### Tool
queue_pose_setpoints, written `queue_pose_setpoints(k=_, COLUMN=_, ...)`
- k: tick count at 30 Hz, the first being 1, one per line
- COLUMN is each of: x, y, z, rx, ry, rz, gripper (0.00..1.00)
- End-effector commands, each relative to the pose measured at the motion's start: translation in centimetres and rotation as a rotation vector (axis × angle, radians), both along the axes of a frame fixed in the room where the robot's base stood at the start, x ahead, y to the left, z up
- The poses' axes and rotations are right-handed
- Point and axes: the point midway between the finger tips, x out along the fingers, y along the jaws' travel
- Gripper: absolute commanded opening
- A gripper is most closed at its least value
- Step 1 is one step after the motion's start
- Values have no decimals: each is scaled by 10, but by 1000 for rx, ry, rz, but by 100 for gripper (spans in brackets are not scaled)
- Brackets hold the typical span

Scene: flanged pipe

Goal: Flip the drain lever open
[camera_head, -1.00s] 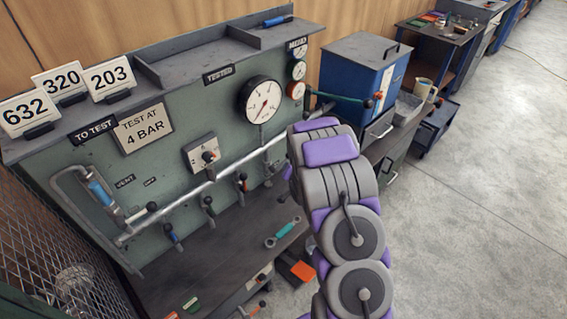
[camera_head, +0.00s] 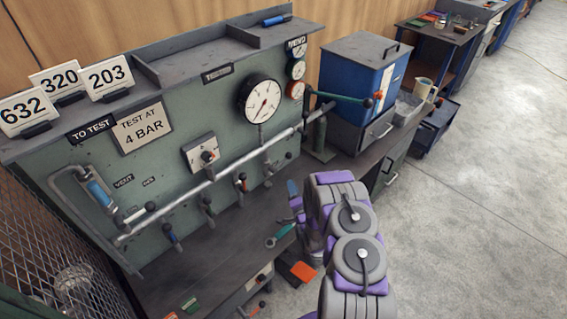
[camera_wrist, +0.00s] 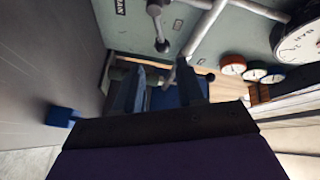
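In the head view several levers hang along the pipe, and the drain label cannot be read there. My gripper (camera_head: 295,200) is low in front of the panel's right part, over the bench, apart from the levers. In the wrist view its two dark fingers (camera_wrist: 165,88) stand apart with nothing visibly held between them.
The silver pipe (camera_head: 215,180) runs across the panel, below a large gauge (camera_head: 261,99). A teal-handled wrench (camera_head: 279,236) lies on the bench (camera_head: 205,262) near my arm.

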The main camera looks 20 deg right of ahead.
Motion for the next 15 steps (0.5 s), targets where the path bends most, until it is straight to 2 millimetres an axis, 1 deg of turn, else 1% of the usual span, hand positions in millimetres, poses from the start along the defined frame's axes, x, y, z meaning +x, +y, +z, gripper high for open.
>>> queue_pose_setpoints(k=1, x=8, y=-1, z=-1, rx=-1, ry=-1, rz=2, gripper=39)
queue_pose_setpoints(k=6, x=38, y=-6, z=-1, rx=-2, ry=-1, rz=2, gripper=39)
queue_pose_setpoints(k=15, x=84, y=-15, z=-2, rx=-1, ry=2, rz=-1, gripper=39)
